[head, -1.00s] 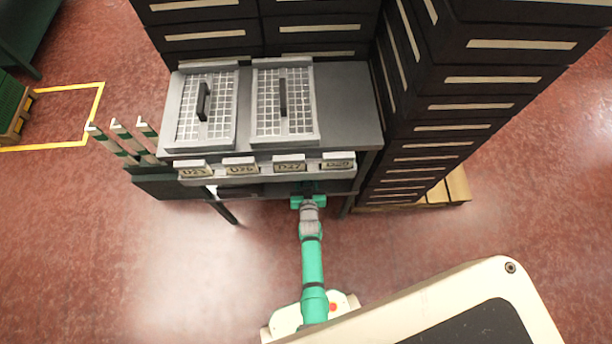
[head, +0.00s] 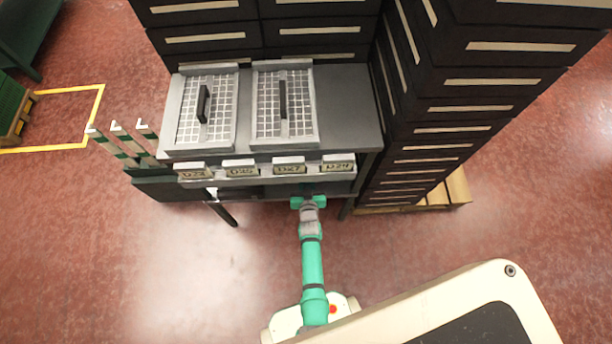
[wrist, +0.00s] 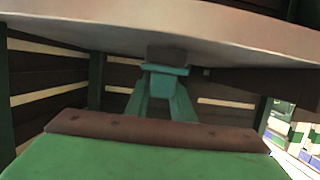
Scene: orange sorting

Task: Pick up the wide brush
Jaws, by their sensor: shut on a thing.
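My gripper (head: 308,202), teal, is low at the front of the grey metal table (head: 345,105), below the row of labels. In the wrist view its two teal fingers (wrist: 165,72) come together at the tips. They are shut on a small dark brown piece, the visible part of the wide brush (wrist: 167,55). The rest of the brush cannot be made out. In the head view the table front hides whatever is between the fingers.
Two wire-mesh trays with dark handles (head: 203,103) (head: 283,107) lie on the table. Stacked black crates (head: 440,105) stand close on the right and behind. Striped posts (head: 125,140) stand at the left. The red floor (head: 150,270) in front is open.

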